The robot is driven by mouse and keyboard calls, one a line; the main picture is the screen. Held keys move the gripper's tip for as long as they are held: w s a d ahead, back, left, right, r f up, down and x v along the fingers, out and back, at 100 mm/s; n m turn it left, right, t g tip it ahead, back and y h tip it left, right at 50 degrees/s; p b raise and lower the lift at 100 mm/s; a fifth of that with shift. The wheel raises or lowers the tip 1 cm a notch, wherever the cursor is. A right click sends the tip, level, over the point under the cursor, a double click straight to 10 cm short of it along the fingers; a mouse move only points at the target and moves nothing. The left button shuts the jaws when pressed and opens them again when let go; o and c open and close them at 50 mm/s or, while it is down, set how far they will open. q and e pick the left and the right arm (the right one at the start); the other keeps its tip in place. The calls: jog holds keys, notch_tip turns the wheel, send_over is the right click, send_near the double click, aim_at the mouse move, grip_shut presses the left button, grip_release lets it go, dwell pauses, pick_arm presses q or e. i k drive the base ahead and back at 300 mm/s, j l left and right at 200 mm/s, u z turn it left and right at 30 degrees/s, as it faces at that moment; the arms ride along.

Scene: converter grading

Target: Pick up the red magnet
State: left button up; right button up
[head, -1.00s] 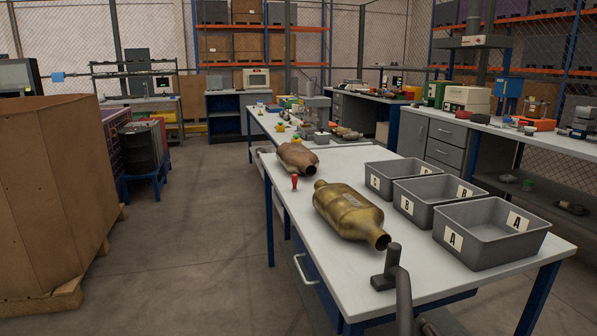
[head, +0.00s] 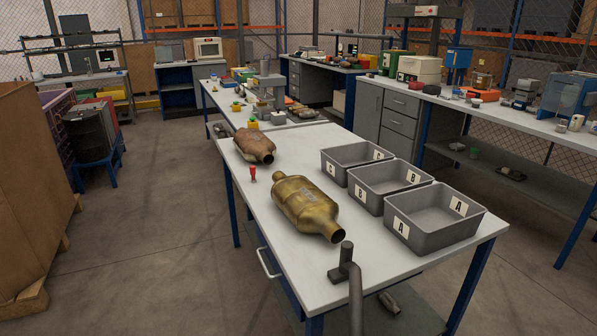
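The red magnet (head: 253,173) is a small red piece standing upright near the left edge of the white-topped table (head: 385,255). A brass-coloured converter (head: 306,206) lies to its right and nearer. A brown converter (head: 254,146) lies just behind it. The magnet appears apart from both. Neither of my grippers shows in the head view, so whether they are open or shut is not visible.
Three grey bins lettered A (head: 413,242), B (head: 369,204) and C (head: 332,175) line the table's right side. A dark grey upright fitting (head: 345,261) is at the near edge. A large brown crate (head: 30,190) stands left; the floor between is clear.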

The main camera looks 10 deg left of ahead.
aim_at(252, 168)
jog(key=i+j+z, duration=0.35)
jog(key=j+z, duration=0.15)
jog(key=j, duration=0.15)
jog(key=i+j+z, duration=0.25)
jog(key=j, duration=0.15)
jog(key=j+z, duration=0.25)
jog(key=j, duration=0.1)
